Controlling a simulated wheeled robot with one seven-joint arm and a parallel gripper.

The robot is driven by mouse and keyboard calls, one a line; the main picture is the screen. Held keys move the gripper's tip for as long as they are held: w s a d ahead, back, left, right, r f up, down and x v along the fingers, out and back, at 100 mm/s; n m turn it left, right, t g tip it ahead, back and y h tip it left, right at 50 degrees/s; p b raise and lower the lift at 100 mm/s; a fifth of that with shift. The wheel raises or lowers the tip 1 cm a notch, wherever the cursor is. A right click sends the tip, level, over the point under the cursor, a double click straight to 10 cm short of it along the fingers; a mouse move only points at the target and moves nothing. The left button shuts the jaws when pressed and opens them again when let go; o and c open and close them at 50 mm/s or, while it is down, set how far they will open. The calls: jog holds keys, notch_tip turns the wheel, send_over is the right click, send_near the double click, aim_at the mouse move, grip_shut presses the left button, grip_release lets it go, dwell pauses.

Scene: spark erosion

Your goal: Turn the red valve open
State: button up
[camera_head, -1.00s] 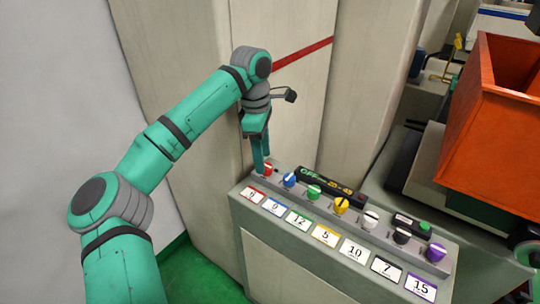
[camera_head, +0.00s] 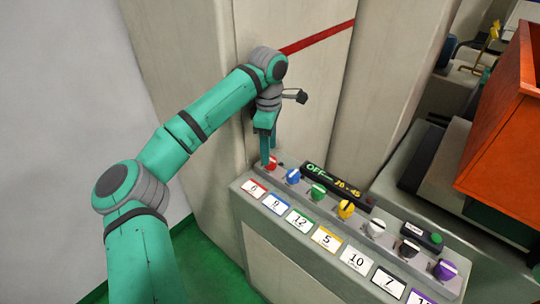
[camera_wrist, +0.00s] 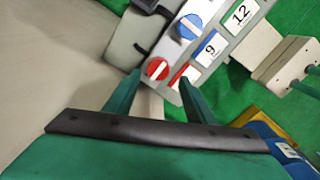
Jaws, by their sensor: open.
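The red valve (camera_head: 272,162) is a round knob with a white bar, at the left end of a grey control panel (camera_head: 262,222). In the wrist view the red valve (camera_wrist: 157,69) lies just beyond and between the two fingertips. My gripper (camera_head: 268,160) points down at the panel's left end, its fingers at the red valve and partly covering it. In the wrist view my gripper (camera_wrist: 158,85) has its green fingers spread, with nothing between them. I cannot tell whether a finger touches the knob. A red-edged label (camera_head: 255,188) sits below the valve.
Blue (camera_head: 293,176), green (camera_head: 318,192), yellow (camera_head: 346,208) and further knobs run right along the panel. A dark display (camera_head: 340,184) reading "OFF" stands behind them. A pale wall (camera_head: 305,110) rises behind; an orange bin (camera_head: 505,130) is at right.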

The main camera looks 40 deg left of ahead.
aim_at(271, 159)
jog(key=shift+w+d+f, duration=0.1)
jog(key=shift+f, duration=0.8)
jog(key=shift+w+d+f, duration=0.1)
jog(key=shift+f, duration=0.75)
jog(key=c, duration=1.1)
